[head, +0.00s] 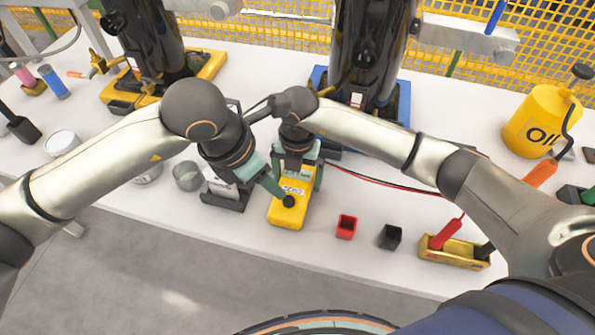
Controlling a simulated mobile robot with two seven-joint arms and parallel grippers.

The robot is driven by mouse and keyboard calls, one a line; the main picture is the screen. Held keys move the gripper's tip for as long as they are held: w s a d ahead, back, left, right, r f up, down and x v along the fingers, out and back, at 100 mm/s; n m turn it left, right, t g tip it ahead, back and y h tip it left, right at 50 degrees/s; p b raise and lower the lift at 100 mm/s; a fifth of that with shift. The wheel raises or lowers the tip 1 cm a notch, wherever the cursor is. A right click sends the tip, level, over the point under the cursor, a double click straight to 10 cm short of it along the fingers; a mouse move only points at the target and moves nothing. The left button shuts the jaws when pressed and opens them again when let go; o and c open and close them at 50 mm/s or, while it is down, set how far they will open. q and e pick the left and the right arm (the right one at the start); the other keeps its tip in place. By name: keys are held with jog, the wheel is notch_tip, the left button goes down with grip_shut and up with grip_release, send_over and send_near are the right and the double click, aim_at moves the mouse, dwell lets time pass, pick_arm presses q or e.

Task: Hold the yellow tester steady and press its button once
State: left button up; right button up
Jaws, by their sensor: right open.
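The yellow tester (288,214) lies on the white bench near its front edge, with a pale labelled face and a round black button (289,201) at its near end. My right gripper (297,180) points down over the tester's far part. Its teal fingers are apart, one on each side of the tester; I cannot tell whether they touch it. My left gripper (272,187) reaches in from the left, with its teal fingertip end close beside the button. Contact with the button cannot be made out, nor whether its fingers are together.
A dark stand (226,196) and a grey tin (187,176) are left of the tester. A red cup (346,227), a black cup (390,237) and a yellow tray (454,252) stand to the right. Dark compressors on bases stand behind. A yellow oil can (541,121) is far right.

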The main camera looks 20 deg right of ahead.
jog(key=shift+c, duration=0.2)
jog(key=c, duration=1.4)
pick_arm(q)
grip_shut()
dwell(0.9)
